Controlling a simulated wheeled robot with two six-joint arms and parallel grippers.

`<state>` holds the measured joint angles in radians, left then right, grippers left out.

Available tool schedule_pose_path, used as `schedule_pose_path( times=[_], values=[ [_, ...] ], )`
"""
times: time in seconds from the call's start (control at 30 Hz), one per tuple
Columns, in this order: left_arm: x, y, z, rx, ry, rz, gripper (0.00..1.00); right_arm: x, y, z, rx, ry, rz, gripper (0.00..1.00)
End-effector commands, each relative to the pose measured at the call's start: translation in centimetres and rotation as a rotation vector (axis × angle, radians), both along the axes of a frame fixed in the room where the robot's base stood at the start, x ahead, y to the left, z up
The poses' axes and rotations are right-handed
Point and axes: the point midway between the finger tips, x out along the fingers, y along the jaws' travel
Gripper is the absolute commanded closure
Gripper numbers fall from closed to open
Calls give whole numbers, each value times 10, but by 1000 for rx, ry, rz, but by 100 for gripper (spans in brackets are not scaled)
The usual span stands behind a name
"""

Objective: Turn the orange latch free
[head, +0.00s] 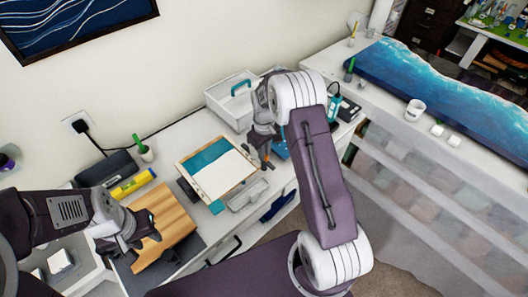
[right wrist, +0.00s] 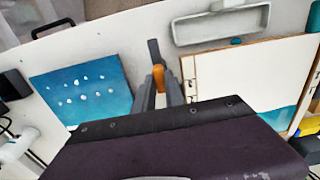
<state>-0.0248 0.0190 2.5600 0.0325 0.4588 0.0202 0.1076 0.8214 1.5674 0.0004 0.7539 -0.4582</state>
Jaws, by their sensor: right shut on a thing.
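The orange latch (right wrist: 158,78) shows in the right wrist view between the finger ends of my right gripper (right wrist: 163,88), beside the edge of a framed panel (right wrist: 240,75). A dark grey bar (right wrist: 154,50) sticks out just beyond it. My right gripper is shut on the latch. In the head view, my right gripper (head: 261,160) is at the right edge of the white and teal framed panel (head: 218,168), and its fingers largely hide the latch. My left gripper (head: 140,243) is over a wooden board (head: 168,222); its finger opening is unclear.
A white bin (head: 222,103) stands behind the panel. A grey tray (head: 248,195) lies in front of it. A blue dotted board (right wrist: 82,88) lies beside my right gripper. A yellow object (head: 133,184) and a green-topped cup (head: 145,152) are at left.

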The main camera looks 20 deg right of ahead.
Motion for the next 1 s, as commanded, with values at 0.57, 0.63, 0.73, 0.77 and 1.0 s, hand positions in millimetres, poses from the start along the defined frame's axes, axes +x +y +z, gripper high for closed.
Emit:
schedule_pose_path(
  times=[0.57, 0.63, 0.73, 0.77, 1.0],
  values=[
    [0, 0, -3, 0, 0, 0, 64, 2, 0, 8, -1, -6, 1, 64],
    [0, 0, -7, 0, 0, 0, 64, 2, 0, 20, -1, -8, 1, 64],
    [0, 0, -12, 0, 0, 0, 64, 3, 0, 43, -1, -11, 1, 64],
    [0, 0, -13, 0, 0, 0, 64, 2, 0, 50, -2, -10, 1, 64],
    [0, 0, -17, 0, 0, 0, 64, 2, 0, 88, -2, -7, 1, 64]
  ],
)
